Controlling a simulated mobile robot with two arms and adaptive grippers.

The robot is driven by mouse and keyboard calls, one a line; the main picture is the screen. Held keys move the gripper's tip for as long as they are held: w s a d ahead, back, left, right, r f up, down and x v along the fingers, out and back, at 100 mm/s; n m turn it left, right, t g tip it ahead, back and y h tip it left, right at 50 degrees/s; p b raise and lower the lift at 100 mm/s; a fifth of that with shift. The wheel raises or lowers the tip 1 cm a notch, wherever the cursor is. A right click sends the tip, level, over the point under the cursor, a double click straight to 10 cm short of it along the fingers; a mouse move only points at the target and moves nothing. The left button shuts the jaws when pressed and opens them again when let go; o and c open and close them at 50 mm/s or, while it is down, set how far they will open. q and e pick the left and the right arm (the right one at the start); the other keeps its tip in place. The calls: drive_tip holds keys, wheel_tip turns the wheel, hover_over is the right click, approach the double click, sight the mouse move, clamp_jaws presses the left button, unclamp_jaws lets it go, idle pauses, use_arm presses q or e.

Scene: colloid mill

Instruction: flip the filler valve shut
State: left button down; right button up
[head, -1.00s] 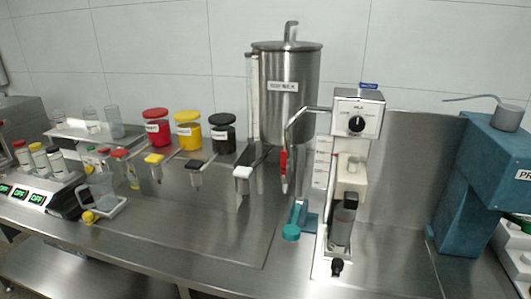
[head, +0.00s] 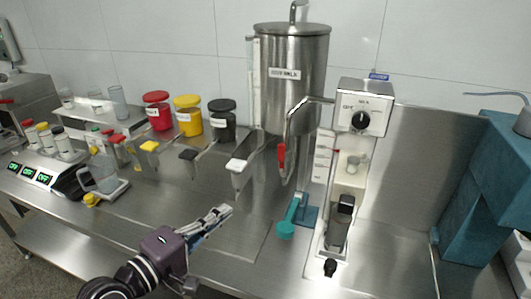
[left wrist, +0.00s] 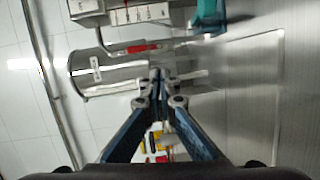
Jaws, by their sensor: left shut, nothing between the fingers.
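The filler machine (head: 362,106) has a curved steel pipe on its left. A red valve handle (head: 282,155) sits on this pipe's downward end and hangs along it. My left gripper (head: 226,210) is shut and empty above the steel bench, to the left of and nearer than the red handle, clearly apart from it. In the left wrist view my closed fingertips (left wrist: 161,76) point toward the steel tank (left wrist: 110,72). A red part (left wrist: 142,48) shows beyond them, probably the same handle. My right gripper is not in view.
Dispensing spouts with yellow, black and white (head: 236,165) tips stand left of the pipe. Red, yellow and black jars (head: 222,119) are behind. A teal holder (head: 303,212) lies below the pipe. The bench (head: 215,252) in front is mostly clear.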

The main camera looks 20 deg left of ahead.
sight(281, 152)
use_arm(q)
drive_tip(key=shift+n+t, duration=0.7)
drive_tip(key=shift+n, duration=0.2)
drive_tip(key=r, duration=0.2)
drive_tip(key=a+r, duration=0.1)
drive_tip(key=r, duration=0.1)
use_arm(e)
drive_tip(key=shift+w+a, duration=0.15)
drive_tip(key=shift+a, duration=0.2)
use_arm(q)
drive_tip(key=shift+w, duration=0.15)
drive_tip(key=p+x, duration=0.4)
drive_tip(key=x, duration=1.5)
drive_tip(key=shift+w, duration=0.4)
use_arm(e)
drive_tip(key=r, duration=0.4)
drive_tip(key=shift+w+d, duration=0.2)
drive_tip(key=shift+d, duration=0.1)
use_arm(q)
drive_tip(key=shift+d, duration=0.15)
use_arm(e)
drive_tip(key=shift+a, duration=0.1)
